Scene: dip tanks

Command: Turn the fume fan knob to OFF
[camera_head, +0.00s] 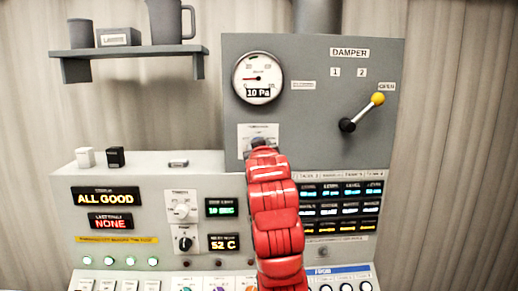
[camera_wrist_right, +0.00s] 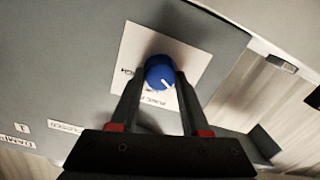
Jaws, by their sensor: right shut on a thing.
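The fume fan knob (camera_wrist_right: 160,72) is blue with a white pointer mark, which points to the lower right in the right wrist view. It sits on a white label plate (camera_wrist_right: 131,50), whose lettering is too small and tilted to read. My right gripper (camera_wrist_right: 158,80) has its two fingers on either side of the knob, shut on it. In the head view my red right arm reaches up to the plate (camera_head: 246,132), below the round gauge, and hides the knob. My left gripper is in neither view.
A gauge (camera_head: 258,78) reading 10 Pa is above the plate. A yellow-tipped damper lever (camera_head: 362,112) is to the right. A lower console (camera_head: 150,230) carries displays, dials and buttons. A shelf (camera_head: 127,52) with a jug (camera_head: 168,20) is at upper left.

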